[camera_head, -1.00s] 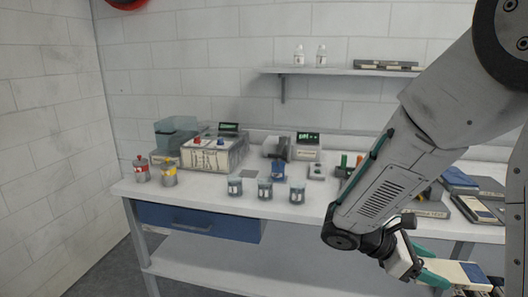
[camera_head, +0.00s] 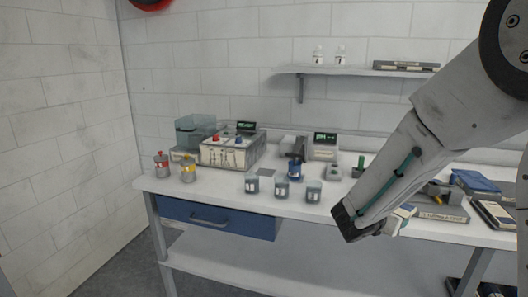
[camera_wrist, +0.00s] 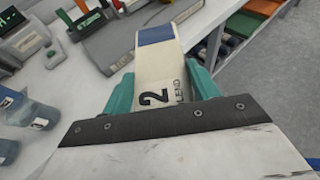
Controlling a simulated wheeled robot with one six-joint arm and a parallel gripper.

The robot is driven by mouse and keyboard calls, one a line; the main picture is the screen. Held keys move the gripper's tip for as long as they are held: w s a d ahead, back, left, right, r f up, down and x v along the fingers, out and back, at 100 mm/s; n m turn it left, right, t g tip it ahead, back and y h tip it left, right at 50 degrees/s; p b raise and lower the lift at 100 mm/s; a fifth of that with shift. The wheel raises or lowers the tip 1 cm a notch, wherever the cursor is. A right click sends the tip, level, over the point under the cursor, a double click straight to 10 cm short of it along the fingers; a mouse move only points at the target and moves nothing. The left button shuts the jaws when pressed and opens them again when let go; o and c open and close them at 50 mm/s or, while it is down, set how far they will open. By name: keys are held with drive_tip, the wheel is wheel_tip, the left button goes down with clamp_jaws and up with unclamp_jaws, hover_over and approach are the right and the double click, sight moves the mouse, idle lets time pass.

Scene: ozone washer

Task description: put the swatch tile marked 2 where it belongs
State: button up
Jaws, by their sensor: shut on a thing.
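My gripper (camera_wrist: 163,84) is shut on the swatch tile marked 2 (camera_wrist: 155,62), with one teal finger on each side. The tile is cream-white with a blue band at its far end, and a label with a black 2 and partly covered lettering at its near end. In the head view my arm hides most of the gripper; a small part of what it holds (camera_head: 402,214) shows by the bench's front edge. A grey labelled board (camera_head: 440,209) lies on the bench to the right; a grey board also shows beyond the tile in the wrist view (camera_wrist: 112,44).
Several labelled beakers (camera_head: 282,187) stand near the bench's front, left of my arm. Two small canisters (camera_head: 188,170), a box with red and blue knobs (camera_head: 228,152) and a meter (camera_head: 324,147) stand farther left and back. Dark blue items (camera_head: 474,182) lie at right.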

drive_tip(key=w+a+f+n+t+y, duration=0.3)
drive_tip(key=w+a+n+t+y, duration=0.1)
drive_tip(key=w+a+n+y, duration=0.2)
drive_tip(key=shift+w+a+f+n+t+y, duration=0.4)
drive_tip(key=shift+w+a+n, duration=0.25)
drive_tip(key=shift+a, duration=0.4)
